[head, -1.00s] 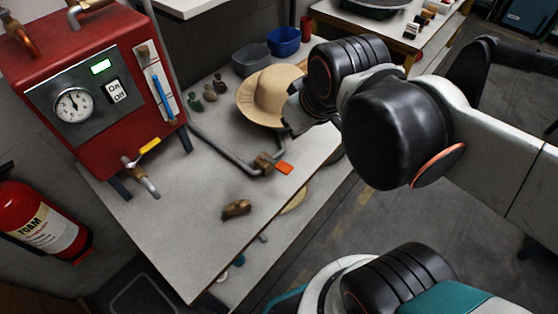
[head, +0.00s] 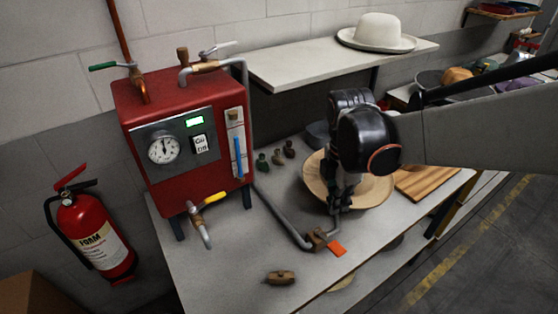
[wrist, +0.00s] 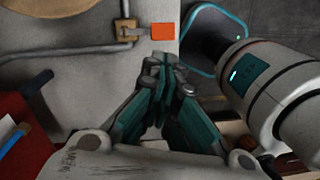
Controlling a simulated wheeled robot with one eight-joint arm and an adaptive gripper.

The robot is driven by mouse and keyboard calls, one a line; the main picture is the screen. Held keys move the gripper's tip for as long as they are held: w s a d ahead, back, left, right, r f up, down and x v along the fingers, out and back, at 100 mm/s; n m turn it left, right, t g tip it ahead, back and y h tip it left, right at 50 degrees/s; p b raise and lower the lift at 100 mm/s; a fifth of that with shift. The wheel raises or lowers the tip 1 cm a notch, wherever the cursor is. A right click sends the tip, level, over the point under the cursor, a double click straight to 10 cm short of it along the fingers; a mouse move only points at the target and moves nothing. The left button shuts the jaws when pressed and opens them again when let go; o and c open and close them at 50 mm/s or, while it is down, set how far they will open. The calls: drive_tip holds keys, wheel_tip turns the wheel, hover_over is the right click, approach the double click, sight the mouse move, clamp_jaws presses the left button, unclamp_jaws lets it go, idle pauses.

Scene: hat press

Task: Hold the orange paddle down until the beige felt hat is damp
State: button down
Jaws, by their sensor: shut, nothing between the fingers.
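The orange paddle (head: 337,248) sticks out from a brass valve (head: 316,238) at the table end of a grey pipe, near the table's front edge. It also shows in the wrist view (wrist: 163,32). The beige felt hat (head: 374,192) lies on the table behind my gripper, which hides much of its crown; whether it is damp I cannot tell. My gripper (head: 340,208) points down, shut and empty, in front of the hat and a little behind the paddle in the picture. In the wrist view my shut fingertips (wrist: 160,62) are just below the paddle, with a gap between.
A red boiler (head: 185,135) with a gauge, lit green display and yellow-handled tap stands at left. A loose brass piece (head: 280,277) lies near the front edge. A wooden board (head: 425,181) is to the right. A white hat (head: 378,31) sits on the shelf above.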

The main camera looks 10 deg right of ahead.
sight(333, 249)
drive_tip(key=f+n, duration=0.1)
drive_tip(key=w+f+n+g, duration=0.1)
drive_tip(key=n, duration=0.1)
drive_tip(key=shift+w+a, duration=0.1)
drive_tip(key=shift+a, duration=0.05)
idle(0.3)
drive_tip(key=f+b, duration=0.1)
drive_tip(key=f, duration=0.3)
drive_tip(key=s+f+b, duration=0.1)
drive_tip(key=f+b, duration=0.1)
drive_tip(key=f, duration=0.3)
drive_tip(key=s+d+f+b, duration=0.1)
drive_tip(key=f+b, duration=0.1)
drive_tip(key=f, duration=0.2)
drive_tip(key=shift+f, duration=0.35)
drive_tip(key=shift+f, duration=0.1)
